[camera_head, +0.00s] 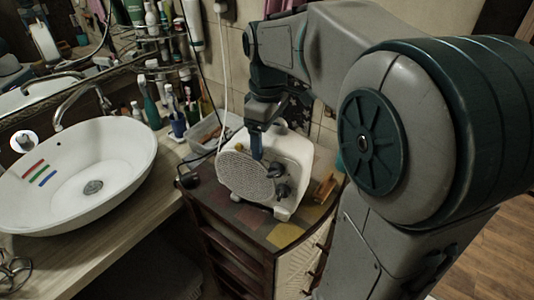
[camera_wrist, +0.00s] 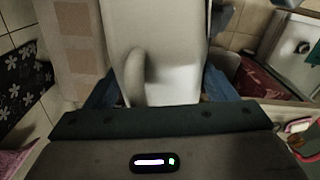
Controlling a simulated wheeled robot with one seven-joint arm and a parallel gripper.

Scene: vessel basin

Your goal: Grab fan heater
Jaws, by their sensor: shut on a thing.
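The fan heater (camera_head: 290,152) is a white, rounded box with a round mesh grille and dark knobs on its front. It stands upright on the small cabinet in the head view. My gripper (camera_head: 257,150) comes down on it from above, with one blue finger showing in front of the heater, beside the grille. In the wrist view, the heater's white top (camera_wrist: 178,45) with a raised handle-like part lies between the two blue fingers of my gripper (camera_wrist: 158,85). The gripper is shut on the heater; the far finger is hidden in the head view.
The cabinet (camera_head: 240,214) has a patterned top and drawers. A white basin (camera_head: 85,170) with a tap stands on the wooden counter at left. A grey bin (camera_head: 209,132), a blue cup with brushes (camera_head: 179,124) and a wooden item (camera_head: 324,188) are close by. A tiled wall is behind.

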